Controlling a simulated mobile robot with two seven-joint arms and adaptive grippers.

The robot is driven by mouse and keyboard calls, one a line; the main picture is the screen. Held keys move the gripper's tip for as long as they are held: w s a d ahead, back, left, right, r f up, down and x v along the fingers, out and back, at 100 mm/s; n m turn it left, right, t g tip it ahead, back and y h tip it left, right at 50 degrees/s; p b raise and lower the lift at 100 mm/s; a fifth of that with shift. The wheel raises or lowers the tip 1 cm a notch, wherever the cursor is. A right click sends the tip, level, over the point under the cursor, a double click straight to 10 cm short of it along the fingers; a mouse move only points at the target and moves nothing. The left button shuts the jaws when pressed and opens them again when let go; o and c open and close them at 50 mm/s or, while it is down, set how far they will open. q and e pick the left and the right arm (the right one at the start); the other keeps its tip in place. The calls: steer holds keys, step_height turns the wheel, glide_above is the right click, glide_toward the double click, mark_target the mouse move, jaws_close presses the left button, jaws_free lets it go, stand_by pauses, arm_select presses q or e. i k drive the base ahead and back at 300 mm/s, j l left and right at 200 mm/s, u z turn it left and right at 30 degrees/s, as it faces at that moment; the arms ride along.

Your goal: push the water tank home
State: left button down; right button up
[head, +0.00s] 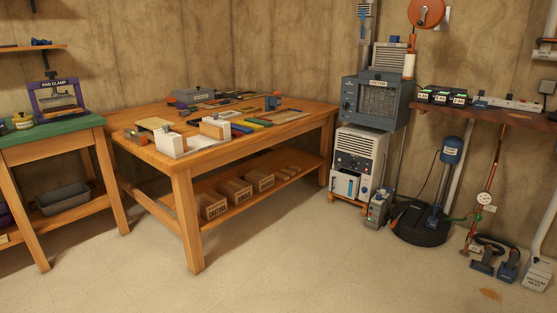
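A white boxy appliance (359,150) stands on a low wooden stand against the back wall, right of the workbench. In its lower front is a pale bin with a dark blue patch (345,185), which looks like the water tank. It is too small to tell whether the tank sits flush or sticks out. A small grey unit (377,208) stands on the floor just right of the tank and close to it. Neither of my grippers is in view.
A wooden workbench (180,190) with tools and boxed shelf fills the middle left. A dark grey machine (375,102) sits above the appliance. A round black base (420,222) with a blue pump stands to its right. The floor (300,255) in front is clear.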

mark_target(343, 182)
steer(key=i+z, duration=0.25)
steer(key=i, duration=0.25)
steer(key=i+j+z, duration=0.25)
steer(key=i, duration=0.2)
steer(key=i+j+z, duration=0.25)
steer(key=i, duration=0.25)
steer(key=i+j+z, duration=0.9)
steer(key=k+l, duration=0.1)
